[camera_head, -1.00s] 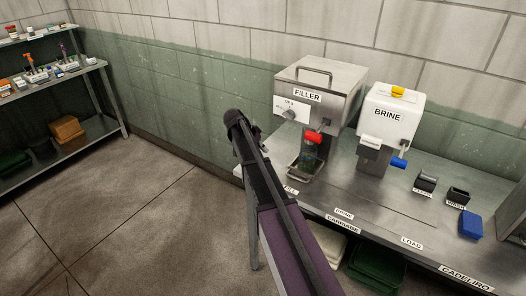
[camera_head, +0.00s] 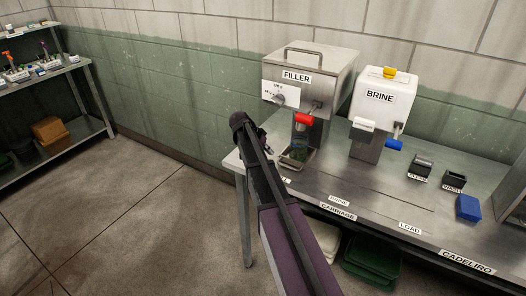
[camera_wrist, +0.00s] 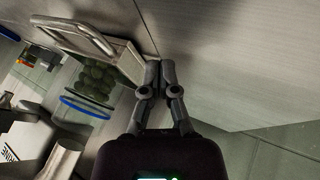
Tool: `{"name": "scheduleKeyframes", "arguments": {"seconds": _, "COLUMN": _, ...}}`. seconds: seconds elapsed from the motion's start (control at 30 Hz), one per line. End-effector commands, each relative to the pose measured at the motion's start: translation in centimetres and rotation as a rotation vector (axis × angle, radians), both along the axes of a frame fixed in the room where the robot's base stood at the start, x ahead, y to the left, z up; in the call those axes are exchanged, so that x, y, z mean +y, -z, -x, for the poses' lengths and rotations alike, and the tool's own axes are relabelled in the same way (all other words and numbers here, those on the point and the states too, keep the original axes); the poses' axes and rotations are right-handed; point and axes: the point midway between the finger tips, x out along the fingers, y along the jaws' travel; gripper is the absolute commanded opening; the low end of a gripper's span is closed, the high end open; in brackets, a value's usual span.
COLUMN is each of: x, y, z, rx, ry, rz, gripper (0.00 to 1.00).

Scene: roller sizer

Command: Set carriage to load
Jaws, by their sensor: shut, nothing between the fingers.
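The carriage (camera_head: 296,162) is a small metal tray under the filler, at the FILL end of the bench track. A clear jar with green contents seems to stand on it. In the wrist view a metal plate with a bent bar handle (camera_wrist: 92,38) lies left of my fingers, beside a clear vessel of green olives (camera_wrist: 96,80) with a blue ring. My gripper (camera_wrist: 160,66) is shut and empty, with its tips close to that plate's right edge; I cannot tell if they touch. The LOAD label (camera_head: 410,228) is further right.
The filler (camera_head: 325,85) with a red lever (camera_head: 304,118) stands above the carriage. The brine dispenser (camera_head: 390,105) with a blue lever (camera_head: 394,145) is to its right. A blue block (camera_head: 468,207) sits at the right. The bench top (camera_head: 365,190) in front is mostly clear.

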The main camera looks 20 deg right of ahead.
Motion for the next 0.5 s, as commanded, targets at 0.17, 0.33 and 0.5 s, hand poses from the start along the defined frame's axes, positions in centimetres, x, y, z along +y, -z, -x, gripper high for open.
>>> {"name": "scheduleKeyframes", "arguments": {"seconds": 0.17, "x": -1.0, "y": -0.1, "z": 1.5, "rx": 0.000, "ry": 0.000, "rz": 0.000, "gripper": 0.00}}
{"name": "scheduleKeyframes", "arguments": {"seconds": 0.33, "x": -1.4, "y": -0.1, "z": 2.0, "rx": 0.001, "ry": -0.001, "rz": 0.000, "gripper": 0.00}}
{"name": "scheduleKeyframes", "arguments": {"seconds": 0.5, "x": -1.5, "y": -0.1, "z": 2.0, "rx": 0.001, "ry": -0.001, "rz": 0.000, "gripper": 0.00}}
